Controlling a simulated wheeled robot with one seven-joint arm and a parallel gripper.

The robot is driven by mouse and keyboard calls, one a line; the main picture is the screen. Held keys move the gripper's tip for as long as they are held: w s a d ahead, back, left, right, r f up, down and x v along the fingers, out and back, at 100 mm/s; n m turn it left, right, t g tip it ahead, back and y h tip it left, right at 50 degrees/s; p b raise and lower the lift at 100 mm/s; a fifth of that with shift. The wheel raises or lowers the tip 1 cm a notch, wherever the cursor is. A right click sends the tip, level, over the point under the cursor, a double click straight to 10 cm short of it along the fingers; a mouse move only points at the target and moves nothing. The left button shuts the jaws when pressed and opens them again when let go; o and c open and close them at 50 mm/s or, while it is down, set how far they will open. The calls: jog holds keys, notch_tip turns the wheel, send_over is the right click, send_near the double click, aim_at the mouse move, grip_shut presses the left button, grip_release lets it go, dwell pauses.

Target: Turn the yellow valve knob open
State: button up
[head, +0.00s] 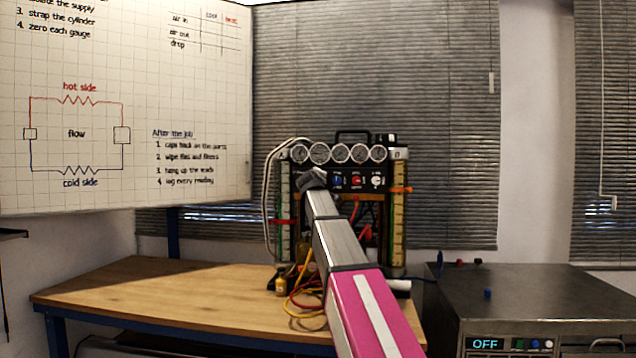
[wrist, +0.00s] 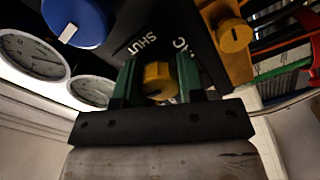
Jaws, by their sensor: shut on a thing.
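The yellow valve knob (wrist: 158,78) sits on the black panel of the gauge rig in the wrist view, between the two green fingers of my gripper (wrist: 157,84). The fingers are shut on its sides and hide part of it. A "SHUT" label is printed on the panel beside the knob. In the head view my gripper (head: 312,180) is at the left part of the rig's panel (head: 350,193), below the gauges, and my arm hides the yellow knob there. The knob's exact turn angle cannot be told.
A blue knob (wrist: 75,18) and round gauges (wrist: 34,54) lie left of my gripper in the wrist view. An orange knob (wrist: 233,36) is at the right. The rig stands on a wooden bench (head: 150,300) near a dark metal unit (head: 545,290). The bench's left side is clear.

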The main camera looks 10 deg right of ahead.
jog(key=o, duration=0.9)
jog(key=v, duration=1)
jog(key=shift+s+a, duration=0.15)
jog(key=shift+s, duration=0.25)
jog(key=shift+s, duration=0.1)
